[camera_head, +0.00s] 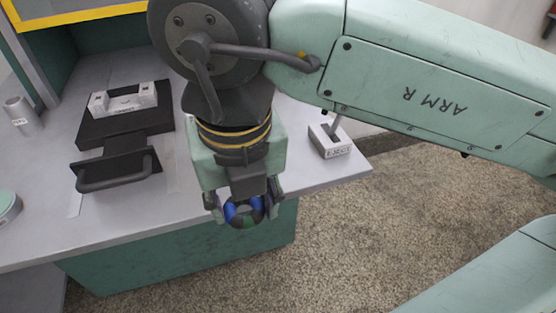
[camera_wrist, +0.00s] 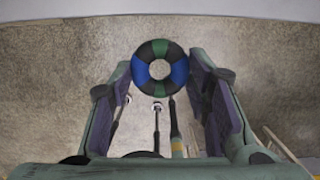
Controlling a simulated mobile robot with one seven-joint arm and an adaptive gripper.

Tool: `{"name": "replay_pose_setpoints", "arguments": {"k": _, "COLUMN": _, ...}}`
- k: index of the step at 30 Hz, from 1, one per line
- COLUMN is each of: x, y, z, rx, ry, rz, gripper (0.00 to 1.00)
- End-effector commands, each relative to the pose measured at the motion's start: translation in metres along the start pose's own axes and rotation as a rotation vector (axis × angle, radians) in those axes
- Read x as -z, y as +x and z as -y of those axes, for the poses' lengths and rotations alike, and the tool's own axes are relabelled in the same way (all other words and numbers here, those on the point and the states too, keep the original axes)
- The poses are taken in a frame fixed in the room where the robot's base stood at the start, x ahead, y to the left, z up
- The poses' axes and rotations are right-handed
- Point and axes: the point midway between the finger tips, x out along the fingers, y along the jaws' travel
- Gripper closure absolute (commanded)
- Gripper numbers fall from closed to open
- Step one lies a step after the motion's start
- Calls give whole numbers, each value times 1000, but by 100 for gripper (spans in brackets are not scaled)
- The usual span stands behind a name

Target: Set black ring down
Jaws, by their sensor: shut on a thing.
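The black ring (camera_wrist: 140,70) has black, green and blue segments and an open hole in its middle. My gripper (camera_head: 243,203) is shut on it, with one finger on each side of the ring. In the head view the ring (camera_head: 230,213) hangs below my gripper, overlapping the table's front edge in the picture. In the wrist view speckled floor shows around and through the ring, and nothing is seen supporting it from below. The fingers hide part of the ring's sides in the head view.
The grey table (camera_head: 40,225) carries a black stand with a white block (camera_head: 133,99) and a black handled part (camera_head: 115,170). A labelled white block with a rod (camera_head: 328,142) stands near the right corner. The table's front strip is partly clear. Speckled floor (camera_head: 400,210) lies beyond.

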Motion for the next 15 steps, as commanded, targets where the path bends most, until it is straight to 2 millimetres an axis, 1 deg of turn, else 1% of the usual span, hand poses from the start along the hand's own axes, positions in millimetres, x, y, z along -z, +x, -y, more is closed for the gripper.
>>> {"name": "replay_pose_setpoints", "arguments": {"k": 1, "x": -11, "y": -1, "z": 9, "rx": -6, "ry": 3, "rz": -2, "gripper": 78}}
{"name": "replay_pose_setpoints", "arguments": {"k": 9, "x": -63, "y": 14, "z": 54, "rx": -5, "ry": 1, "rz": -1, "gripper": 78}}
{"name": "replay_pose_setpoints", "arguments": {"k": 12, "x": -75, "y": 18, "z": 66, "rx": -3, "ry": -2, "rz": -1, "gripper": 78}}
{"name": "replay_pose_setpoints", "arguments": {"k": 15, "x": -83, "y": 21, "z": 72, "rx": -3, "ry": -2, "rz": 0, "gripper": 78}}
